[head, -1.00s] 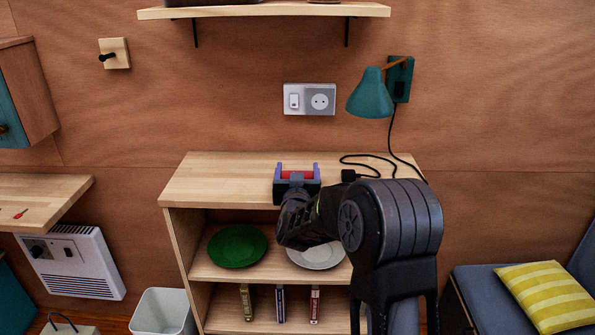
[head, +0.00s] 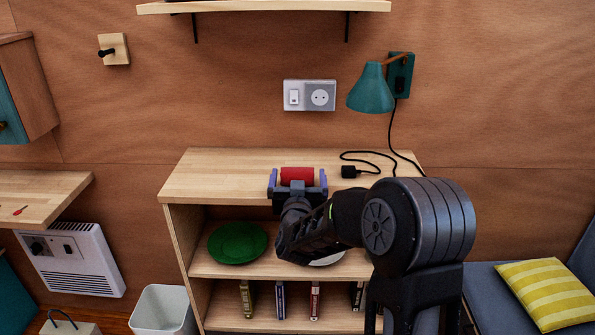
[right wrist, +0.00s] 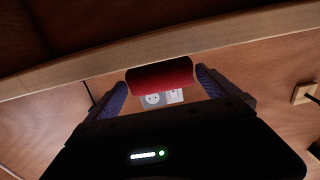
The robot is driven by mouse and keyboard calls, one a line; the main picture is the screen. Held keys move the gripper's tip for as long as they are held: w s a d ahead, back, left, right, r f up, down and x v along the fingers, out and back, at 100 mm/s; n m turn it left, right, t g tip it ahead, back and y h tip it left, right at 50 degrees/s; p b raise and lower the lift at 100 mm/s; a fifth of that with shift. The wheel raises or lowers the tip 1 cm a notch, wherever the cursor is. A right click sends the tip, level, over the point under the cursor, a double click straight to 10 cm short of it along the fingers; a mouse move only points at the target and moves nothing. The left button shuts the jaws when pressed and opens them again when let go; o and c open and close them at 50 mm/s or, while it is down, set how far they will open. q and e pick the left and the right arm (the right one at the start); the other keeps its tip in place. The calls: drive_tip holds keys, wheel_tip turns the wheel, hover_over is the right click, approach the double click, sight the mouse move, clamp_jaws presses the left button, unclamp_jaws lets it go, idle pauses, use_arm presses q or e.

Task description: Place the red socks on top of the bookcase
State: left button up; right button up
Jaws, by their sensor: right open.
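The red socks (head: 297,174), a rolled red bundle, are at the top of the wooden bookcase (head: 235,175), by its front edge. They appear to rest on it. My right gripper (head: 298,182) is open, its two fingers on either side of the socks. In the right wrist view the socks (right wrist: 160,76) lie between the tips of my right gripper (right wrist: 163,88), with a gap at each end. My left gripper is not in view.
A black plug and cord (head: 349,171) lie on the bookcase top to the right. A teal lamp (head: 371,92) hangs above it. A green plate (head: 237,243) and several books stand on lower shelves. The left part of the bookcase top is clear.

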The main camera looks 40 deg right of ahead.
drive_tip(key=v, duration=0.3)
drive_tip(key=shift+s+a, duration=0.1)
drive_tip(key=shift+s, duration=0.05)
